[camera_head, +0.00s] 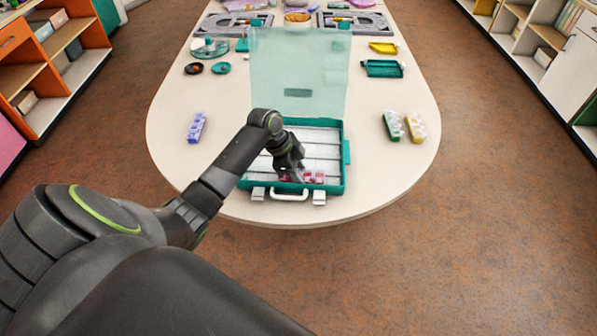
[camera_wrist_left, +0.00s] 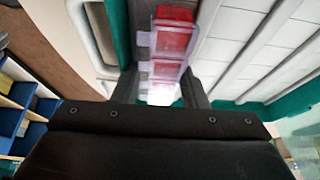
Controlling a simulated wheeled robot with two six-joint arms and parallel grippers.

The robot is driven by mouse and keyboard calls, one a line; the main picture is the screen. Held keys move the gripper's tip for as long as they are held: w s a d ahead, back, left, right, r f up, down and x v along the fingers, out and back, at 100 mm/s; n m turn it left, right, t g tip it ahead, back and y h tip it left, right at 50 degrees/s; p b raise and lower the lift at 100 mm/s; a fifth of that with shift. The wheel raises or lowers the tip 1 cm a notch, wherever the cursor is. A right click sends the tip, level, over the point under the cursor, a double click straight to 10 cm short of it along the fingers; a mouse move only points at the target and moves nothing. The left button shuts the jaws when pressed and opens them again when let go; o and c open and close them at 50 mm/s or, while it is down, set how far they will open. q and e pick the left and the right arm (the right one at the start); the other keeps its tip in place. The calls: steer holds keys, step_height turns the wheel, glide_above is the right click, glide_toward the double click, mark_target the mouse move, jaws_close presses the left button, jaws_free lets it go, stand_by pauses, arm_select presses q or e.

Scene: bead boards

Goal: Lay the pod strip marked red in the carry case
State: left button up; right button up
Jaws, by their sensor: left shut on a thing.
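The teal carry case (camera_head: 344,172) stands at the front of the table with its clear lid (camera_head: 300,65) raised at the back. White slats divide its floor into rows. My left gripper (camera_head: 298,178) reaches into the front of the case and is shut on the red pod strip (camera_head: 317,177). In the left wrist view the red strip (camera_wrist_left: 172,42) shows between the fingers of my left gripper (camera_wrist_left: 160,92), alongside the teal front wall. The strip is at the front row; whether it touches the floor I cannot tell. My right gripper is not in view.
A purple strip (camera_head: 196,127) lies left of the case. A green strip (camera_head: 392,126) and a yellow strip (camera_head: 415,127) lie to the right. A teal tray (camera_head: 383,68) and yellow scoop (camera_head: 384,47) are farther back. The table beside the case is mostly clear.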

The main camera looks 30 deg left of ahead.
arm_select(q)
steer(key=shift+s+f, duration=0.1)
steer(key=shift+f, duration=0.15)
steer(key=shift+s+d+f+b, duration=0.1)
steer(key=shift+s+f+b, duration=0.25)
steer(key=shift+f, duration=0.2)
steer(key=o, duration=1.1)
steer(key=shift+f, duration=0.1)
steer(key=shift+w+r+p, duration=0.2)
steer(key=shift+r+p, duration=0.1)
steer(key=shift+r, duration=0.4)
steer(key=v, duration=1.2)
steer(key=shift+w, duration=0.25)
steer(key=shift+r, duration=0.1)
